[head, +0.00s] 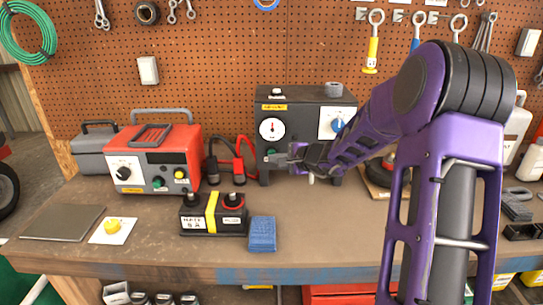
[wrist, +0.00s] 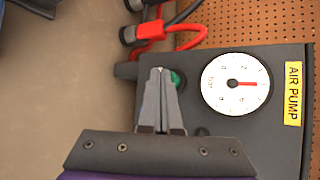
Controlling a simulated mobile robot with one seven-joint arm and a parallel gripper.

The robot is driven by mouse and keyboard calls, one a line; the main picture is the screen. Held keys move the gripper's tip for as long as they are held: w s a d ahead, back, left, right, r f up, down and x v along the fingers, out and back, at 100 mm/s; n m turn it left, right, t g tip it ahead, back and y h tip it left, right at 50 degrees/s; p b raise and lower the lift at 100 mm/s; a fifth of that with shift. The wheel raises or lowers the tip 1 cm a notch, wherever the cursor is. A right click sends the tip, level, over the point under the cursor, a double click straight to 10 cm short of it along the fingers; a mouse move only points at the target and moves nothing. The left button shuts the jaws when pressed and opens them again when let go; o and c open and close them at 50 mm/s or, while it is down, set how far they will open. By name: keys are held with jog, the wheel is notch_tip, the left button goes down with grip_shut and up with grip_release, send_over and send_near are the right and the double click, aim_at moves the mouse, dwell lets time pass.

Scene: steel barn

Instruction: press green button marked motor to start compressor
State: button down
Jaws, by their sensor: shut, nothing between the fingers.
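The dark grey air pump box (head: 305,103) stands at the back of the bench, with a round gauge (head: 271,130) and a blue knob on a white plate. In the wrist view its yellow label (wrist: 293,94) reads AIR PUMP and the gauge (wrist: 235,83) has a red needle. A green button (wrist: 179,79) sits below the gauge, partly hidden by my fingers. No "motor" marking is legible. My gripper (head: 273,158) is shut and empty, in front of the box's lower left face. In the wrist view its fingertips (wrist: 160,71) overlap the button's edge; I cannot tell whether they touch it.
A red charger (head: 160,158) with its own knob and coloured buttons stands left. A battery (head: 213,217) and blue cloth (head: 262,234) lie in front. Red and black cable clamps (wrist: 140,33) are close beside the pump.

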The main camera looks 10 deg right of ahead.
jog(key=shift+w+d, duration=0.1)
jog(key=shift+w, duration=0.25)
dwell(0.3)
jog(key=shift+s+a+b, duration=0.25)
jog(key=shift+s+b, duration=0.65)
jog(key=shift+s, duration=0.25)
jog(key=s+a+b, duration=0.1)
jog(key=s+b, duration=0.3)
jog(key=s, duration=0.2)
jog(key=shift+a, duration=0.1)
